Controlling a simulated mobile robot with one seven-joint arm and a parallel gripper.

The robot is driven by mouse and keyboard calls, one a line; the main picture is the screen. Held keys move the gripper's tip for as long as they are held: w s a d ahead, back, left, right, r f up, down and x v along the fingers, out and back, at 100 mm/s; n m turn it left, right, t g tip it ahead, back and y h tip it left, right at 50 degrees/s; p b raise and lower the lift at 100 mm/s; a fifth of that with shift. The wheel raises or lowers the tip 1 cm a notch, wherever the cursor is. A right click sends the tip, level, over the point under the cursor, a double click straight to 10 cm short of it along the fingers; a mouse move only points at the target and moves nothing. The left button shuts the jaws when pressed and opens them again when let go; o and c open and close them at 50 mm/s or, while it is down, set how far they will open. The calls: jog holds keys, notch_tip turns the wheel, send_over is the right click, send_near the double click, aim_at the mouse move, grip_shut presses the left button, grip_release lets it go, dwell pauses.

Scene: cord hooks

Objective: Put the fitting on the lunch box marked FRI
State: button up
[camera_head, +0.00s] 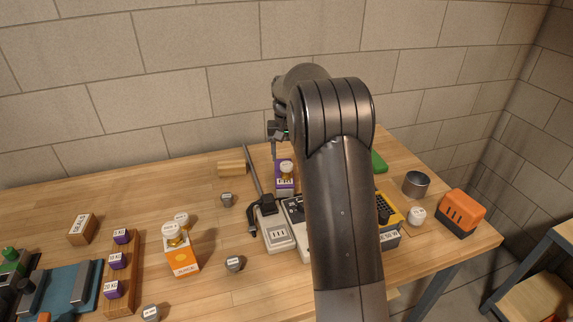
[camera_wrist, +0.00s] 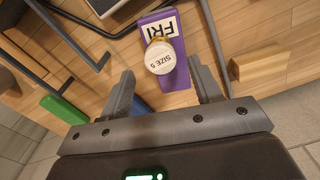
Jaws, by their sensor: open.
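The purple lunch box marked FRI (camera_wrist: 173,82) lies ahead of my gripper (camera_wrist: 161,70) in the wrist view. A fitting with a round white top reading SIZE 5 and a gold-coloured body (camera_wrist: 160,58) appears to stand on it, beside the letters. In the head view the purple box (camera_head: 284,189) is at the back middle of the table, with the white-topped fitting (camera_head: 287,167) at its top. My fingers are open, one on each side of the fitting in the wrist view, with nothing between them. The gap in height to the fitting cannot be told.
A wooden block (camera_head: 232,168) lies left of the purple box. A dark-framed clamp-like tool (camera_head: 267,215) lies close in front. An orange box (camera_head: 181,258) bears white-topped pieces. A metal cup (camera_head: 416,183) stands at right. My arm hides part of the table's middle.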

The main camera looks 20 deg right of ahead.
aim_at(287, 165)
jog(key=s+a+r+t, duration=0.1)
jog(key=s+r, duration=0.3)
jog(key=r, duration=0.3)
jog(key=s+a+r, duration=0.2)
jog(key=s+r, duration=0.3)
jog(key=r, duration=0.1)
jog(key=s+a+r+n+t, duration=0.1)
jog(key=s+a+t, duration=0.1)
jog(key=s, duration=0.8)
jog(key=s+a+r+n+t, duration=0.1)
jog(key=s+a+r, duration=0.1)
jog(key=s, duration=0.7)
jog(key=s+a+f, duration=0.1)
jog(key=s+f, duration=0.1)
jog(key=s, duration=0.3)
jog(key=s+a+f+n+t, duration=0.1)
jog(key=s+f, duration=0.2)
jog(key=s, duration=0.3)
jog(key=shift+f+t, duration=0.3)
